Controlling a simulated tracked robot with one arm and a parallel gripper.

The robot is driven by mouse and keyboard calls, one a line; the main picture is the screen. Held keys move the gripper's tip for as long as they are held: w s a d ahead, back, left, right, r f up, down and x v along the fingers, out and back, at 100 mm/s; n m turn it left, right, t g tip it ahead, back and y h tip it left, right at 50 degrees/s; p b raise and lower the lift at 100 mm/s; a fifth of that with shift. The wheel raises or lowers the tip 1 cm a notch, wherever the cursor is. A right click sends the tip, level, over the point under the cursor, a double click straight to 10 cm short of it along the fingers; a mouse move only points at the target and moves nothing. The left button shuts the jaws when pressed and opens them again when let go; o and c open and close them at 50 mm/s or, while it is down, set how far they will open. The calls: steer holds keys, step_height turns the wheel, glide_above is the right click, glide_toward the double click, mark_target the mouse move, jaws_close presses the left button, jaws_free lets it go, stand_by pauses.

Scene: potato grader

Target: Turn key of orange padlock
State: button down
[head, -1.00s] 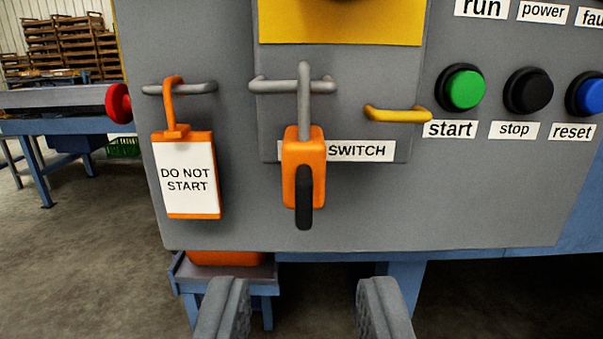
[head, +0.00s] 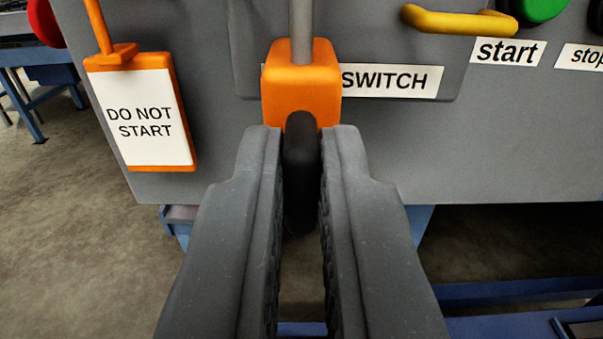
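The orange padlock (head: 301,80) hangs by its grey shackle on the grey panel, in the upper middle of the head view. Its black key (head: 300,165) points down from the lower front of the body. My gripper (head: 302,150) has one finger on each side of the key and looks shut on it, with the fingertips just below the padlock body. The fingers hide part of the lower padlock. The top of the shackle is out of view.
An orange tag (head: 145,120) reading "DO NOT START" hangs at the left. A yellow handle (head: 455,22) and a green start button (head: 540,8) are at the upper right. Blue framework (head: 515,290) lies below the panel at the right.

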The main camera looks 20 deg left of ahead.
steer(key=shift+f+n+b, duration=0.1)
steer(key=shift+n+b, duration=0.25)
steer(key=shift+n, duration=0.05)
steer(key=n+b, duration=0.2)
steer(key=n, duration=0.1)
steer(key=shift+n, duration=0.4)
steer(key=n+b, duration=0.3)
steer(key=n, duration=0.1)
steer(key=shift+f+n, duration=0.15)
steer(key=shift+n, duration=0.15)
steer(key=n+b, duration=0.2)
steer(key=n, duration=0.3)
steer(key=shift+a+b, duration=0.15)
steer(key=shift+b, duration=0.25)
steer(key=shift+n+b, duration=0.8)
steer(key=shift+n, duration=1.1)
